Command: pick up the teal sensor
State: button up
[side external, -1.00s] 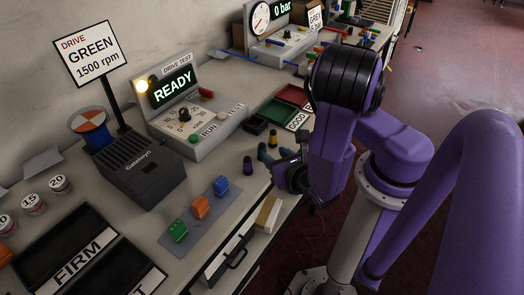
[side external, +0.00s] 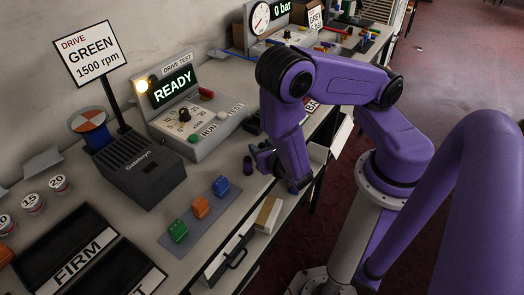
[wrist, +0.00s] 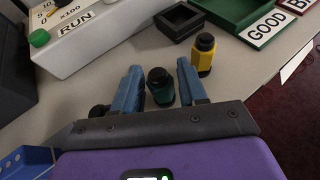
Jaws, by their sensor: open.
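The teal sensor (wrist: 160,90), short with a black round top, stands on the bench in the wrist view. It lies between the two blue fingers of my gripper (wrist: 159,71), with a visible gap on either side. The fingers are open and reach along both sides of it. In the side view my gripper (side external: 266,159) is low over the bench's front edge, and I cannot make out the teal sensor there.
A yellow sensor (wrist: 204,52) stands just beyond the right finger. A dark sensor (side external: 248,166) stands close by, left of my gripper. A black tray (wrist: 180,20), a green GOOD tray (wrist: 236,12) and the drive test box (side external: 205,125) lie farther back.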

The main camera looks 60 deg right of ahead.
jog(key=shift+w+f, duration=0.1)
jog(key=shift+w, duration=0.05)
jog(key=c, duration=0.7)
jog(key=shift+r, duration=0.2)
